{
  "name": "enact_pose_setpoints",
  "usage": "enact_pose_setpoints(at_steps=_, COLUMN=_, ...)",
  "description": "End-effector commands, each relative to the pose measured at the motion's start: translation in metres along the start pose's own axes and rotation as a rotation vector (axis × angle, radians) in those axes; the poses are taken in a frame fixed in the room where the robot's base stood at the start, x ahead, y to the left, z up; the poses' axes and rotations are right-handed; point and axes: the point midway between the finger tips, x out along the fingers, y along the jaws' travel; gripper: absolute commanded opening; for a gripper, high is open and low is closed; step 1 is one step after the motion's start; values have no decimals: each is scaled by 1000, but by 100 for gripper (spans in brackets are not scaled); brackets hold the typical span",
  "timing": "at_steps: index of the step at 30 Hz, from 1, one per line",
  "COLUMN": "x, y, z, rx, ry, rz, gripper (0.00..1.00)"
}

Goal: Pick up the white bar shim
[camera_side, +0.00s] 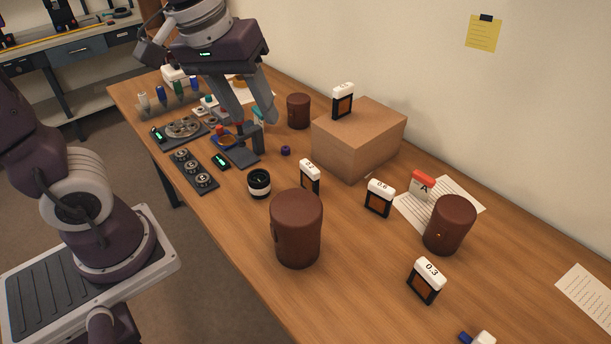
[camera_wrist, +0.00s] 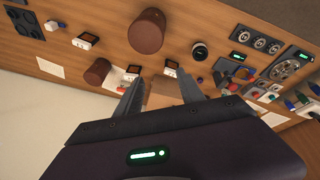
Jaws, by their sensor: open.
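Several black-framed pieces with brown windows and white bar tops stand in the side view. One stands on the cardboard box (camera_side: 343,101), one is marked 0.2 (camera_side: 310,178), one 0.6 (camera_side: 379,198) and one 0.3 (camera_side: 426,280). I cannot tell which one is the white bar shim. My gripper (camera_side: 255,118) is open and empty, above the far left part of the bench, left of the box. In the wrist view its fingers (camera_wrist: 160,78) are spread. A white-topped piece (camera_wrist: 171,66) shows just beyond the right fingertip there.
The cardboard box (camera_side: 357,150) stands near the wall. Brown canisters (camera_side: 297,230) (camera_side: 450,224) (camera_side: 298,111) rise as obstacles. A black-and-white lens barrel (camera_side: 259,184), a red-topped piece marked A (camera_side: 422,186) and a dial strip (camera_side: 192,170) are also there. The front right bench is mostly clear.

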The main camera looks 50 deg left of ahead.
Motion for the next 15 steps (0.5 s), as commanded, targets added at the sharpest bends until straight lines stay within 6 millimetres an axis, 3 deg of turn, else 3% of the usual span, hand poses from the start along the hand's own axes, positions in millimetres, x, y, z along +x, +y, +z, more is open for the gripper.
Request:
enact_pose_setpoints(at_steps=3, x=65, y=16, z=-49, rx=-284, ry=-53, rz=-113, gripper=45)
enact_pose_setpoints(at_steps=6, x=133, y=21, z=-80, rx=-512, ry=-36, rz=-237, gripper=45)
enact_pose_setpoints(at_steps=9, x=204, y=17, z=-99, rx=-693, ry=33, rz=-353, gripper=45)
enact_pose_setpoints(at_steps=12, x=258, y=9, z=-107, rx=-810, ry=116, rz=-433, gripper=45)
enact_pose_setpoints(at_steps=15, x=286, y=3, z=-109, rx=-867, ry=168, rz=-466, gripper=45)
